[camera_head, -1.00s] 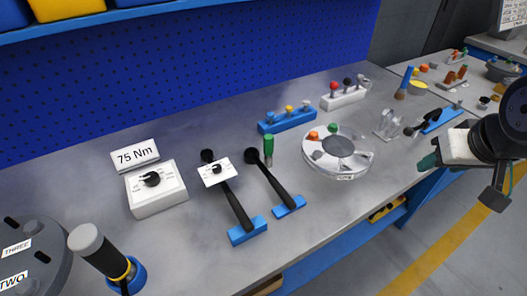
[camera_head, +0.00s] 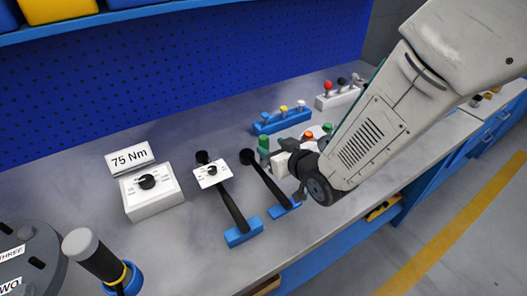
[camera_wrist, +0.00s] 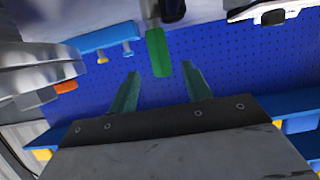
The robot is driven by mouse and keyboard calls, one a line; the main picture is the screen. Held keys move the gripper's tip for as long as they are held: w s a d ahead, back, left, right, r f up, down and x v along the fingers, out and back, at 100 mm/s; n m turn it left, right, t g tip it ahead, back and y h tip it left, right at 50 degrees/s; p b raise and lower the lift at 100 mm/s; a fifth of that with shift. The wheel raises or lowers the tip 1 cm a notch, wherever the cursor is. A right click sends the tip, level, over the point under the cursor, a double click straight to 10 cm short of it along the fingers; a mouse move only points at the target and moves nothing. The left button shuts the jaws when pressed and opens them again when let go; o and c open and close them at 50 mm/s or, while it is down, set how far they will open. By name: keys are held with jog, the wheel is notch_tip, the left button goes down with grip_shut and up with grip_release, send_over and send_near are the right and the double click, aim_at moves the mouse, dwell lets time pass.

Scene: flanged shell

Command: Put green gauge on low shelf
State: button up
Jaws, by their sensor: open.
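The green gauge (camera_head: 264,143) stands upright on the bench behind the black-handled tools, with a dark part near its foot. In the wrist view the green gauge (camera_wrist: 158,52) appears just beyond and between my fingertips. My gripper (camera_head: 272,160) is beside it on the right in the head view; in the wrist view my gripper (camera_wrist: 160,73) has its two green fingers spread, with nothing held. Whether a finger touches the gauge I cannot tell. A blue low shelf (camera_head: 322,250) runs under the bench; my arm hides some of the bench above it.
Two black-handled tools in blue holders (camera_head: 244,232) stand just left and in front. A white dial box (camera_head: 150,192) is further left. A blue rack (camera_head: 282,121) stands behind. The metal flanged shell (camera_wrist: 40,72) is close beside my gripper and mostly hidden in the head view.

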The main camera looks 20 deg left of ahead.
aim_at(267, 142)
jog(key=x, duration=0.5)
jog(key=shift+w+a+r, duration=0.1)
jog(key=shift+a+r, duration=0.1)
jog(key=shift+a, duration=0.05)
grip_shut()
jog(key=shift+r, duration=0.1)
